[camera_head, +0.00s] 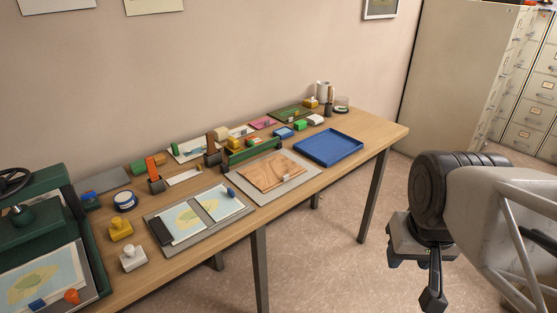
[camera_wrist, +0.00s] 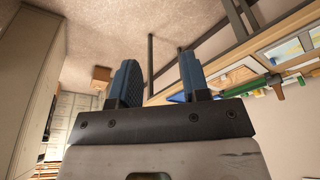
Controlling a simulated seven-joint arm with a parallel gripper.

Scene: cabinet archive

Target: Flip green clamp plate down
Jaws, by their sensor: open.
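A long green plate (camera_head: 251,151), which looks like the clamp plate, stands raised along the back edge of a grey base board (camera_head: 244,192) on the table. A brown wood-grained sheet (camera_head: 272,173) lies on the board in front of it. In the wrist view a green bar (camera_wrist: 246,87), probably the same plate, shows at the right, seen at a steep tilt. My gripper (camera_head: 415,272) is in the air right of the table, well apart from the plate. In the wrist view its two blue fingers (camera_wrist: 159,65) are spread with nothing between them.
A blue tray (camera_head: 328,147) sits right of the board. A grey mat with map sheets (camera_head: 195,216) lies to its left, near yellow and white stamps. A dark green press (camera_head: 36,238) stands at the far left. Several small items line the table's back.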

